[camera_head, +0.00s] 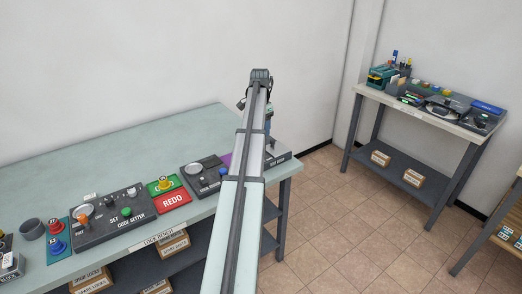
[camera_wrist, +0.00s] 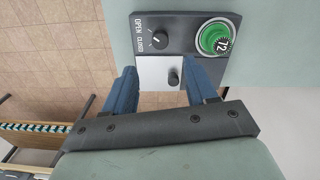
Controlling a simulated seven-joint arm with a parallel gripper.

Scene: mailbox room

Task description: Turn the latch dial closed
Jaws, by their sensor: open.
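In the wrist view, a dark panel (camera_wrist: 183,18) carries a round black dial (camera_wrist: 160,40) beside the words OPEN and CLOSED. This appears to be the latch dial; I cannot tell clearly which word its pale mark points to. Below it, a small dark knob (camera_wrist: 173,79) sits on a silver plate (camera_wrist: 152,72). My gripper (camera_wrist: 163,70) is open and empty, its blue fingers on either side of the silver plate and small knob. The dial lies beyond the fingertips. In the head view, my arm hides most of this panel and the gripper.
In the head view, the bench (camera_head: 130,150) also holds a code setter panel (camera_head: 115,215), a red REDO block (camera_head: 173,201) and another dark panel (camera_head: 205,172). A second table (camera_head: 430,112) stands at right.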

